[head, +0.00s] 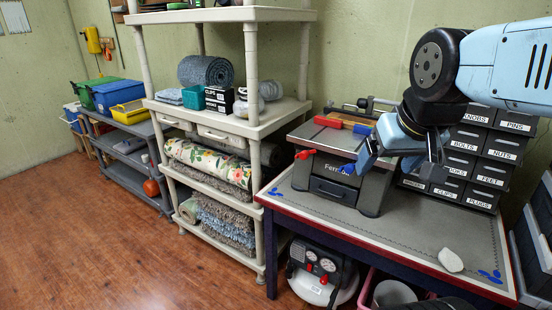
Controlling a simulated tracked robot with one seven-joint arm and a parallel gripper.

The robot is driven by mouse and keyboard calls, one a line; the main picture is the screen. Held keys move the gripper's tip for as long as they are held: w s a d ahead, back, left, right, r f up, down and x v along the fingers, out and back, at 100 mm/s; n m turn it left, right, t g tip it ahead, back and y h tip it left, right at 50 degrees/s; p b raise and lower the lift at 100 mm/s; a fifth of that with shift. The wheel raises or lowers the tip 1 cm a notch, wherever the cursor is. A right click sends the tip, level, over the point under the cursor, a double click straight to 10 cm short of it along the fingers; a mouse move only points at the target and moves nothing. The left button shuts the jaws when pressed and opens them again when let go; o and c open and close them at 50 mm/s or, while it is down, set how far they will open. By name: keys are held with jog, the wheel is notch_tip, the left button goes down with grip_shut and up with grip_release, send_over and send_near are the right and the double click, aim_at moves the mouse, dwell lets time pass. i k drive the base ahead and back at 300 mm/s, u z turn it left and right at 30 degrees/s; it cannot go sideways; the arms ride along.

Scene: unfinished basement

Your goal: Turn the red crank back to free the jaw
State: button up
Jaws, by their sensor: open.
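A grey bench device (330,167) marked "Ferro..." stands on the table, with a drawer in its front. The red crank (304,154) sticks out at its left front edge. A blue crank (349,169) sticks out to the right of the label. On top are a red pad (327,122), a wooden strip (350,126) beside it and a blue pad (362,130); I cannot tell whether the strip is clamped. My gripper (399,163) is open and empty, in front of the device's right side in the picture. It is right of the red crank, apart from it, and hides part of the device.
Labelled drawers (470,155) stand behind my arm. A loaded beige shelf (254,75) stands close left of the table.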

aim_at(304, 155)
jog(key=u, duration=0.15)
jog(key=k, duration=0.5)
jog(key=u, duration=0.75)
jog(key=i, duration=0.75)
jog(key=u, duration=0.1)
